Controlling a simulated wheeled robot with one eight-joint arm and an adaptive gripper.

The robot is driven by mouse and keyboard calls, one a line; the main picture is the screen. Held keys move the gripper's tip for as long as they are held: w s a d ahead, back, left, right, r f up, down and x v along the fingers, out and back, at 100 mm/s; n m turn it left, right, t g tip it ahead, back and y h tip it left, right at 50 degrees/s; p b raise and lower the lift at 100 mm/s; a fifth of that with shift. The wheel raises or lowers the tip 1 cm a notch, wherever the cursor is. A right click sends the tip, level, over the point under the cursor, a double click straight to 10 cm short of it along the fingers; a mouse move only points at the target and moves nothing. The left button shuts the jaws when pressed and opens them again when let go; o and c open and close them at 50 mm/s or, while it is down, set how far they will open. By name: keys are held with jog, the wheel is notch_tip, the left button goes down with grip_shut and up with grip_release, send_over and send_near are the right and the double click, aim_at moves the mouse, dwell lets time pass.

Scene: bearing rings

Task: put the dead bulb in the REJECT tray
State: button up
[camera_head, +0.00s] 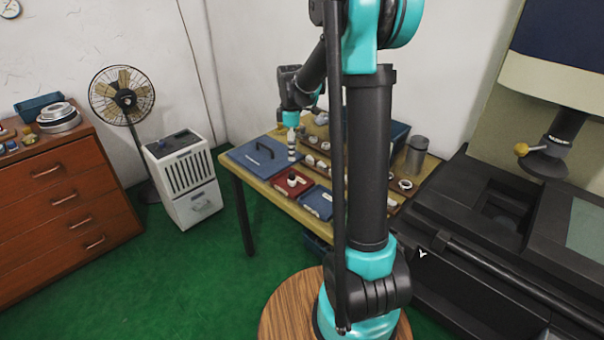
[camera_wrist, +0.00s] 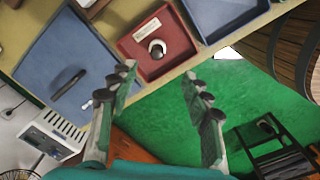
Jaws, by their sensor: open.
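A red tray (camera_wrist: 183,42) with a white label lies on the table, and it also shows in the head view (camera_head: 275,190). The label is too small to read. A round white bulb-like thing with a dark part (camera_wrist: 157,48) sits inside the red tray; I cannot tell for sure that it is the dead bulb. In the head view a small dark and white thing (camera_head: 292,180) shows in that tray. My gripper (camera_wrist: 160,78) is open and empty, its fingers spread near the tray's front edge in the wrist view. It hangs over the table in the head view (camera_head: 292,152).
A blue board (camera_wrist: 75,50) with a dark handle lies left of the red tray. A blue tray (camera_head: 318,202) is on its right. Racks with ring-like parts and a grey canister (camera_head: 416,155) stand behind. A black machine (camera_head: 480,240) is at the right. Green floor lies in front.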

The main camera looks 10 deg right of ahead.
jog(key=s+d+f+m+t, duration=0.2)
jog(key=s+m, duration=0.5)
jog(key=s, duration=0.6)
jog(key=s+d+f+m+t, duration=0.1)
jog(key=s+f+m, duration=0.3)
jog(key=s+m, duration=0.4)
jog(key=s+t, duration=0.1)
jog(key=s, duration=0.4)
jog(key=shift+s+d+f, duration=0.2)
jog(key=shift+d, duration=0.15)
